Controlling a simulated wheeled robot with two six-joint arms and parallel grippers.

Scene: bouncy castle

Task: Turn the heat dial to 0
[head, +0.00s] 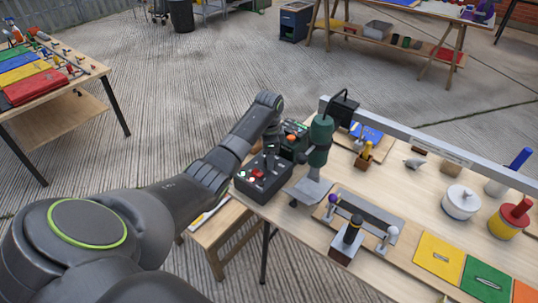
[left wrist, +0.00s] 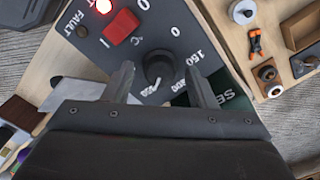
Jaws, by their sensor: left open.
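The heat dial (left wrist: 160,66) is a round black knob on a dark control panel in the left wrist view. A white mark shows near its lower edge, beside partly blurred figures. In the head view, the left gripper (head: 270,151) is over the dark control box (head: 259,187) at the table's near left corner, and the dial is hard to make out. My right gripper is not in view.
A red rocker switch (left wrist: 122,26) and a lit red lamp (left wrist: 102,6) are close to the dial. A green press-like column (head: 320,140) stands just right of the box, with a long grey beam (head: 430,147). Several jars and tools fill the wooden table further right.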

